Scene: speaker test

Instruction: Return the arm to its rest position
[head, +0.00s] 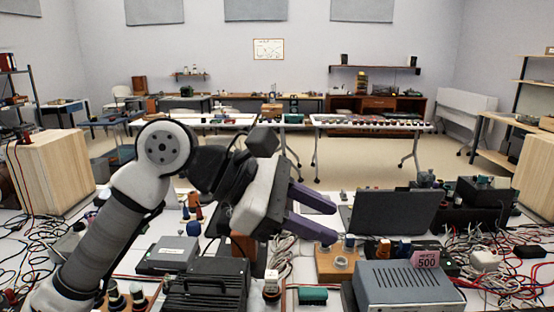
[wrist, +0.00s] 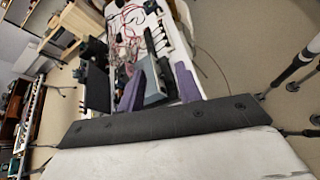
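My gripper (head: 322,219) is raised over the cluttered white table, in the middle of the head view. Its two purple fingers point right and stand apart, with nothing visible between them. In the wrist view the two purple fingers (wrist: 160,90) also show apart, with table items seen beyond the gap. My arm comes up from the lower left, bends at a round joint and reaches right to the gripper.
A dark laptop-like panel (head: 391,218) stands right of the fingers. A black vented box (head: 205,287) lies below my arm. Cables (head: 490,262) tangle on the right. Wooden speaker boxes (head: 52,172) flank the table.

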